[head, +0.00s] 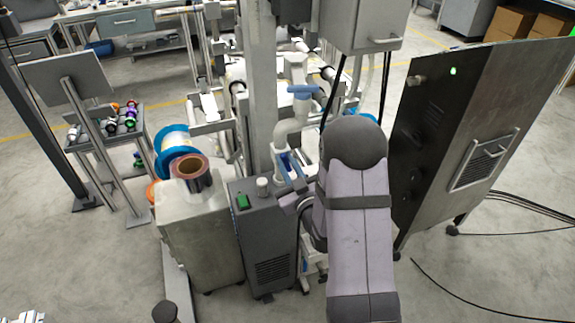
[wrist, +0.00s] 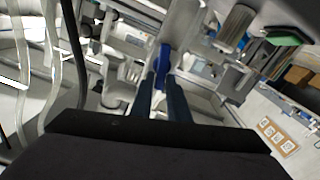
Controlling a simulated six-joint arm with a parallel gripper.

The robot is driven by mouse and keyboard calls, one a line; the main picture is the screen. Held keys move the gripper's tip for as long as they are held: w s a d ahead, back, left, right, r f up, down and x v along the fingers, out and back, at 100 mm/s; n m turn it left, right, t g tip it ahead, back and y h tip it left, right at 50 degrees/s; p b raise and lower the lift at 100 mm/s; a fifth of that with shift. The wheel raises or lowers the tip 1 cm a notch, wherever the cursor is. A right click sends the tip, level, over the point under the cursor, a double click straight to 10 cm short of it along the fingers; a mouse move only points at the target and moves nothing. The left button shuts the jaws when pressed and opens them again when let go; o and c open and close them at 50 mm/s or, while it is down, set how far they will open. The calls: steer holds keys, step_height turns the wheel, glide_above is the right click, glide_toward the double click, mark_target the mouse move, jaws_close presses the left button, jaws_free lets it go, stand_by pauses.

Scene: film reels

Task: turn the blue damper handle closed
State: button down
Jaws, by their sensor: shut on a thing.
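The blue damper handle (wrist: 163,58) shows in the wrist view as a bright blue bar, with its near end between the two dark blue fingers of my gripper (wrist: 162,82). The gripper is shut on it. In the head view my gripper (head: 287,178) is at the lower part of the pale bent pipe (head: 290,130), left of my arm. Blue shows there, but handle and fingers are hard to tell apart. My wrist housing hides the lower half of the wrist view.
A dark grey unit with a green button (head: 243,202) stands close left of my gripper. A steel cabinet (head: 440,140) stands to the right. A column (head: 261,90) rises behind. A muted blue piece (head: 303,91) sits higher on the piping. Black cables hang near my arm.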

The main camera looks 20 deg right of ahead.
steer(key=shift+s+a+f+n+b, duration=0.15)
steer(key=shift+f+n+b, duration=0.25)
steer(key=shift+n+b, duration=1.85)
steer(key=shift+w+a+f+n+b, duration=0.15)
steer(key=shift+f+n+b, duration=0.3)
steer(key=shift+n+b, duration=1.8)
steer(key=shift+s+a+f+n+b, duration=0.15)
steer(key=shift+f+n+b, duration=0.25)
steer(key=shift+n+b, duration=1.85)
steer(key=shift+n+p, duration=0.55)
steer(key=shift+n, duration=0.1)
steer(key=c, duration=1.8)
jaws_free()
steer(key=shift+r, duration=0.25)
